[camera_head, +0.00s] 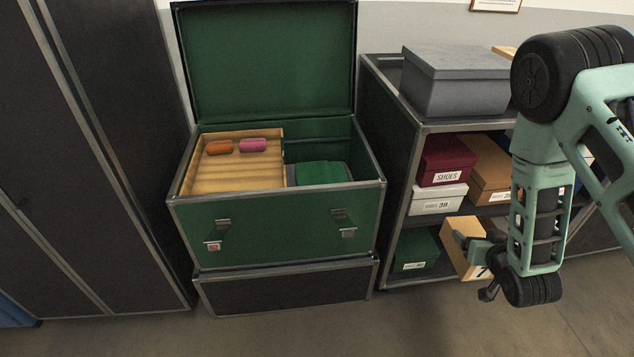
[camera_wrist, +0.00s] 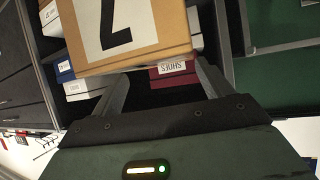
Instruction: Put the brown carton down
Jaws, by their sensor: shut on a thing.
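A light brown carton with a white label and a black figure 7 is held by my gripper (camera_head: 474,250). In the head view the carton (camera_head: 458,251) is tilted in front of the lower shelf of the rack, partly hidden by my gripper and wrist. In the wrist view the carton (camera_wrist: 168,22) fills the top middle, its label facing the camera. The two fingers of my gripper (camera_wrist: 160,84) reach toward its near edge; their contact with it is hard to see.
The shelf rack (camera_head: 394,190) holds a dark red shoe box (camera_head: 446,155), a white box (camera_head: 438,203), another brown box (camera_head: 489,165) and a green box (camera_head: 415,248). A grey box (camera_head: 452,85) sits on top. An open green trunk (camera_head: 275,238) stands left. Floor in front is clear.

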